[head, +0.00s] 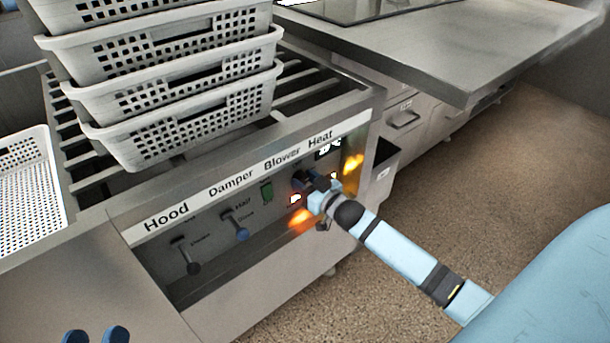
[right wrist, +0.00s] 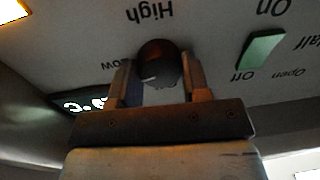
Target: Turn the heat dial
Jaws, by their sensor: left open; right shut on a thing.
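The heat dial (right wrist: 158,60) is a dark round knob on the control panel, below the Heat label in the head view. In the right wrist view, my right gripper (right wrist: 157,72) has one finger on each side of the dial and is shut on it. The word High shows beside the dial, and another word is partly covered. In the head view, my right gripper (head: 312,186) is at the panel and hides the dial. My left gripper (head: 95,336) is at the bottom left edge, with two blue fingertips apart and empty, away from the panel.
The green blower switch (head: 267,192), damper lever (head: 237,226) and hood lever (head: 187,257) are left of the dial. A lit display (right wrist: 86,103) is near the dial. Stacked white baskets (head: 170,135) stand above the panel. A metal counter (head: 480,40) is behind right.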

